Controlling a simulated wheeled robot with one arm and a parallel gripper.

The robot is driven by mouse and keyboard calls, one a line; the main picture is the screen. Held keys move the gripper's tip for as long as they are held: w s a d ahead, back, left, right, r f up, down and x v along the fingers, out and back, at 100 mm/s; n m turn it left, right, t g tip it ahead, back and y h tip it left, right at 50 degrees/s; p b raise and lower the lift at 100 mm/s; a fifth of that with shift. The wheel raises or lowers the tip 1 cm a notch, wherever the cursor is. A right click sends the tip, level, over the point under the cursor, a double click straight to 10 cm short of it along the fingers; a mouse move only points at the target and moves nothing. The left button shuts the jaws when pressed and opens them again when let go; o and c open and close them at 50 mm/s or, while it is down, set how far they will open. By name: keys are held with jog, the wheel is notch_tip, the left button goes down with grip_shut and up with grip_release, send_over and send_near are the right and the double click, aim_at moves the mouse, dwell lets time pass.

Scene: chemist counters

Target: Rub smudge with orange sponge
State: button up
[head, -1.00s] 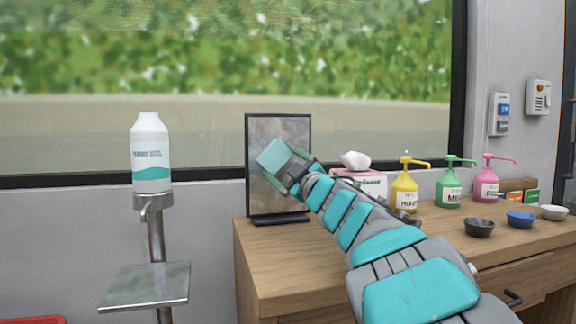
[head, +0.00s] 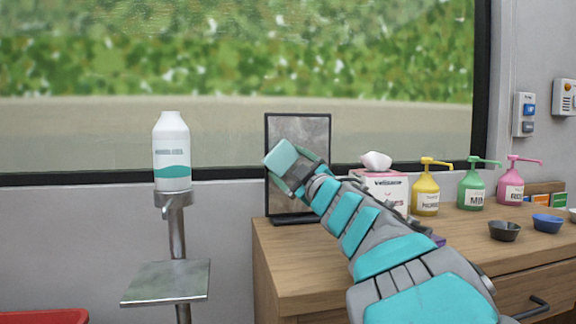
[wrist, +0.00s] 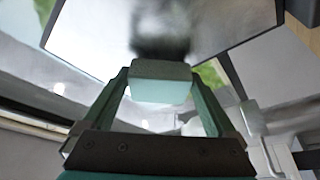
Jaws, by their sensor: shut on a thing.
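My gripper (head: 292,167) is shut on a pale teal block-shaped sponge (head: 280,154); no orange sponge shows. The sponge also shows between the fingers in the wrist view (wrist: 160,82). A dark-framed upright panel (head: 312,128) with a grey mirror-like face stands on the wooden counter. In the head view the sponge and gripper overlap the panel's left edge and middle. A dark blurry smudge (wrist: 160,35) shows on the panel face in the wrist view, just above the sponge in the picture. I cannot tell whether the sponge touches the panel.
On the counter (head: 290,270), a tissue box (head: 384,187), yellow (head: 426,190), green (head: 472,190) and pink (head: 511,186) pump bottles and small bowls (head: 504,231) stand to the right. Left of the counter, a white bottle (head: 171,145) sits on a metal stand with a plate (head: 166,283).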

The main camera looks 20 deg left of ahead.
jog(key=shift+s+d+r, duration=0.1)
jog(key=shift+s+d, duration=0.3)
jog(key=shift+s, duration=0.3)
jog(key=shift+s+d+r, duration=0.1)
jog(key=shift+s+d, duration=0.3)
jog(key=shift+s, duration=0.25)
jog(key=shift+s+d, duration=0.4)
jog(key=shift+s, duration=0.3)
jog(key=shift+s+d+f, duration=0.1)
jog(key=s, duration=0.1)
jog(key=s+d, duration=0.1)
jog(key=shift+s+d, duration=0.3)
